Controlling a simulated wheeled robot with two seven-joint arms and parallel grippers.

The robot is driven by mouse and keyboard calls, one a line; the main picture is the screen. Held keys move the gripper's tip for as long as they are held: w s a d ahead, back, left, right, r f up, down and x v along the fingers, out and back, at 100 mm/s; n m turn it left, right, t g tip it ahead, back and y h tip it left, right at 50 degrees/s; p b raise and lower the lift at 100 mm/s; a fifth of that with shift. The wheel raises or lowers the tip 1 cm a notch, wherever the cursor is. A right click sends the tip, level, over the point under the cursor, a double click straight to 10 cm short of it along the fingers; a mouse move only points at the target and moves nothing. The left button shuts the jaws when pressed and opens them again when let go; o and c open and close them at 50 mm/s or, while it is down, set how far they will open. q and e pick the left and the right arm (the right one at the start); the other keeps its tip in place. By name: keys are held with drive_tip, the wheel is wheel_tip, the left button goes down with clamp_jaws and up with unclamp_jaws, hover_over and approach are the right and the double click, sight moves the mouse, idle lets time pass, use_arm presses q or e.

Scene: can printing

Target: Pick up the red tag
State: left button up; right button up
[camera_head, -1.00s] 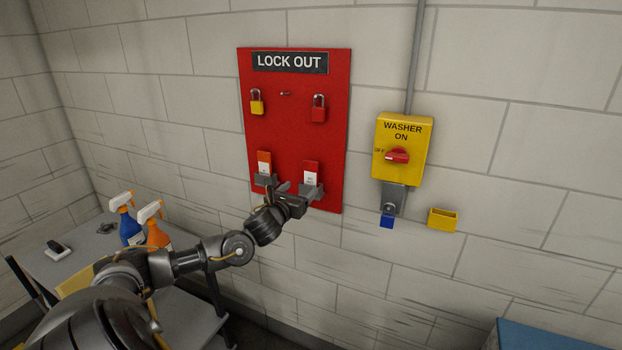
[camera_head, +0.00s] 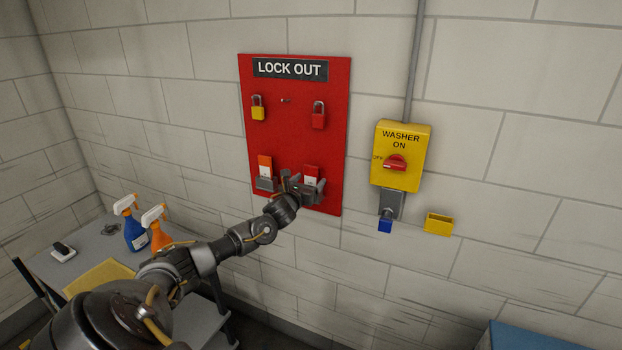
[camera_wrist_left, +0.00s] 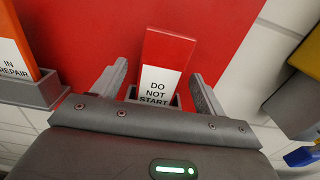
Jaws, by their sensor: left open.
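The red tag (camera_head: 311,173) stands in the right grey holder on the red lockout board (camera_head: 331,110). In the left wrist view the red tag (camera_wrist_left: 167,66) has a white label reading "DO NOT START". My left gripper (camera_head: 297,184) is open in front of that holder. In the left wrist view its two fingers (camera_wrist_left: 158,88) are on either side of the red tag, with gaps showing on both sides. The lower end of the tag and most of its holder are hidden behind the gripper body. My right gripper is not in view.
An orange tag (camera_head: 265,167) stands in the left holder, also seen in the left wrist view (camera_wrist_left: 14,53). A yellow padlock (camera_head: 257,108) and a red padlock (camera_head: 318,116) hang above. Spray bottles stand on the table (camera_head: 100,250).

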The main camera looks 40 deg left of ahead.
use_arm(q)
drive_tip(key=shift+x, duration=1.05)
drive_tip(key=shift+d, duration=0.1)
drive_tip(key=shift+c, duration=0.4)
drive_tip(key=c, duration=1)
drive_tip(key=shift+o, duration=0.2)
